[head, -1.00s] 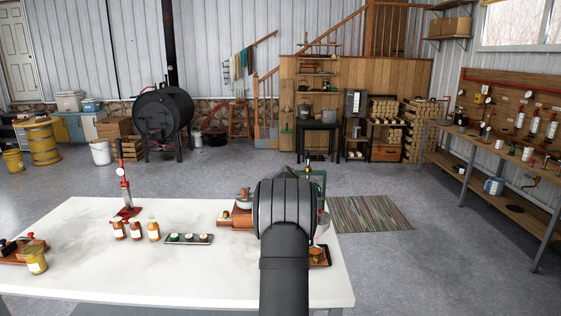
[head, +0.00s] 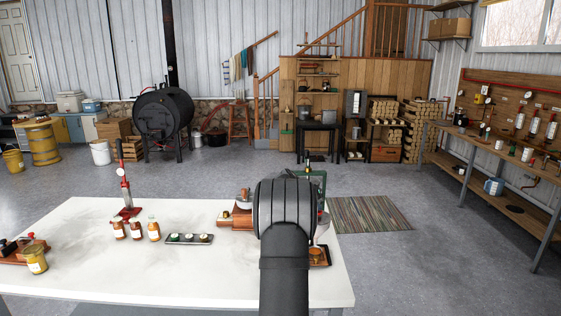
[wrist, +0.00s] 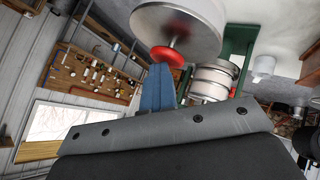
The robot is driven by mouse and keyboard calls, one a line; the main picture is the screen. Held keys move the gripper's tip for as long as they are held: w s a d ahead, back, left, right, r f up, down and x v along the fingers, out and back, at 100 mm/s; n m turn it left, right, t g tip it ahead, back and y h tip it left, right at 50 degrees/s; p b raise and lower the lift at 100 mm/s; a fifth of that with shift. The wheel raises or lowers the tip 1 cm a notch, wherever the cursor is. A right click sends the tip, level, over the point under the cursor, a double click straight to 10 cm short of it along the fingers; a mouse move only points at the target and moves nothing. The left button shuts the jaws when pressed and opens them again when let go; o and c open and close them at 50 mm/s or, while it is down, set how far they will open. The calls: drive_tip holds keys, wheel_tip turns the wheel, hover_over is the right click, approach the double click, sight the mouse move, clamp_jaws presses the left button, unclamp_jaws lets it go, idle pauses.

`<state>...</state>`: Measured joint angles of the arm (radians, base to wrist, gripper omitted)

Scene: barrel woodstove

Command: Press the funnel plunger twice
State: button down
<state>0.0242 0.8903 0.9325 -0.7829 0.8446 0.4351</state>
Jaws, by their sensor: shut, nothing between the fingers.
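In the wrist view, a red round knob (wrist: 167,56) sits on a thin metal rod coming out of a pale metal cup-shaped body (wrist: 180,25), which looks like the funnel. My gripper (wrist: 160,68) has its blue fingers together, with the tips right at the red knob. I cannot tell whether they touch it or how far the plunger is pressed. In the head view my own arm hides the gripper and most of the funnel. A green stand (head: 319,178) and part of a clear vessel (head: 323,222) show at its right, above a small orange cup (head: 318,254).
The table's front middle is clear.

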drive_tip(key=shift+s+f, duration=0.15)
drive_tip(key=shift+f, duration=0.55)
drive_tip(key=shift+s+f, duration=0.15)
drive_tip(key=shift+f, duration=0.5)
drive_tip(key=shift+w+r, duration=0.2)
drive_tip(key=shift+r, duration=2.9)
drive_tip(key=shift+r, duration=0.1)
